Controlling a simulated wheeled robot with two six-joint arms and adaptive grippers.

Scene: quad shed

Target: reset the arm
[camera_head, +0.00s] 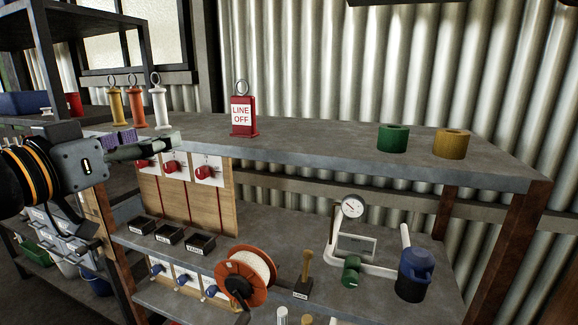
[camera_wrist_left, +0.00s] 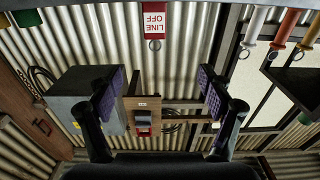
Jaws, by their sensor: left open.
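My left gripper (camera_head: 147,141) comes in from the left in the head view, in front of the shelf unit. Its jaws are apart. The left wrist view shows its two fingers with purple pads (camera_wrist_left: 160,92) spread wide, and nothing is held between them. My right gripper is in neither view. A red "LINE OFF" tag block (camera_head: 243,116) with a ring on top stands on the upper shelf, to the right of the gripper. It also shows upside down at the top of the left wrist view (camera_wrist_left: 155,20).
Yellow, orange and white ringed posts (camera_head: 137,106) stand behind the gripper. Green (camera_head: 392,139) and yellow rolls (camera_head: 453,144) sit on the upper shelf (camera_head: 320,147). Below are small black trays (camera_head: 170,234), an orange reel (camera_head: 243,276), a gauge (camera_head: 352,206) and a blue container (camera_head: 414,275). The shelf middle is clear.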

